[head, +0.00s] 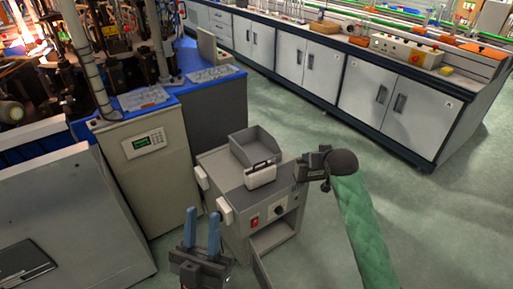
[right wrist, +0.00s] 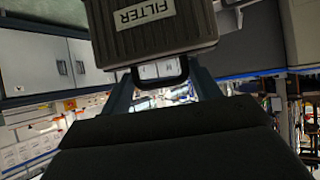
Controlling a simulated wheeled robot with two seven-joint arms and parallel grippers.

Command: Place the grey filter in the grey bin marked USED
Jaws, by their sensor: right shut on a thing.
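The grey filter (right wrist: 150,25) shows at the top of the right wrist view, dark and ribbed with a FILTER label. My right gripper (right wrist: 165,75) is shut on its dark handle. In the head view my right gripper (head: 312,167) is just right of the small cabinet, and I cannot make out the filter clearly there. An open grey bin (head: 253,141) stands on the cabinet top; no USED mark is readable. A pale block (head: 261,174) sits at its front, and I cannot tell what it is. My left gripper (head: 203,232) is open and empty at the bottom.
The grey cabinet (head: 221,173) has a red switch, a knob and an open lower compartment. A lab bench (head: 335,78) runs along the back right. Green floor is free between cabinet and bench.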

